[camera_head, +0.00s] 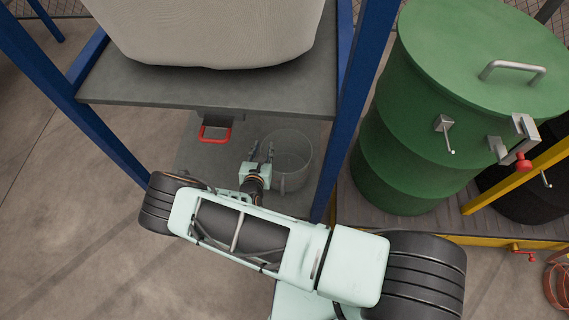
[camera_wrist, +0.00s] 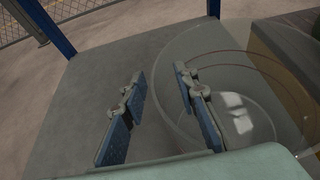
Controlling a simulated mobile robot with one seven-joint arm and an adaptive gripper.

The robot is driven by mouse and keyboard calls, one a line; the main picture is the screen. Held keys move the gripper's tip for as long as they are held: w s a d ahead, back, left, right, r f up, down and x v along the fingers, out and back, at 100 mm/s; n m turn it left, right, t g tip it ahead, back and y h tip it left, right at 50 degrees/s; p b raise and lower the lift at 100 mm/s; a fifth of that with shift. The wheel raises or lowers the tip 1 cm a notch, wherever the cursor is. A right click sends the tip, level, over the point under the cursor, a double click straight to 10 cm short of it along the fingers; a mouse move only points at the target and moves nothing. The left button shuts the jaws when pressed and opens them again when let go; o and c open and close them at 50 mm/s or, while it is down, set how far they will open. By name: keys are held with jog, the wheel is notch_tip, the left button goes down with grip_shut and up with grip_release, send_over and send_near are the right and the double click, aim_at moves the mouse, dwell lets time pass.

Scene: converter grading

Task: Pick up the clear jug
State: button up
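The clear jug (camera_head: 293,157) is see-through and stands on the grey lower shelf (camera_head: 195,165) under the big pale sack. My gripper (camera_head: 262,150) is beside the jug's left edge, fingers spread with a gap between them. In the wrist view, the gripper (camera_wrist: 160,74) is open and empty, and the jug (camera_wrist: 262,75) fills the right side. The left finger is outside the jug. The right finger overlaps the jug's wall; I cannot tell whether it is inside the rim or only seen through it.
A blue post (camera_head: 350,100) stands close on the jug's right. The upper deck (camera_head: 130,85) carries the pale sack (camera_head: 215,30). A red handle (camera_head: 215,134) hangs below it, left of my gripper. A green drum (camera_head: 400,140) stands further right. The lower shelf's left part is bare.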

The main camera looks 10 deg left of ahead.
jog(key=shift+w, duration=0.1)
grip_shut()
dwell(0.6)
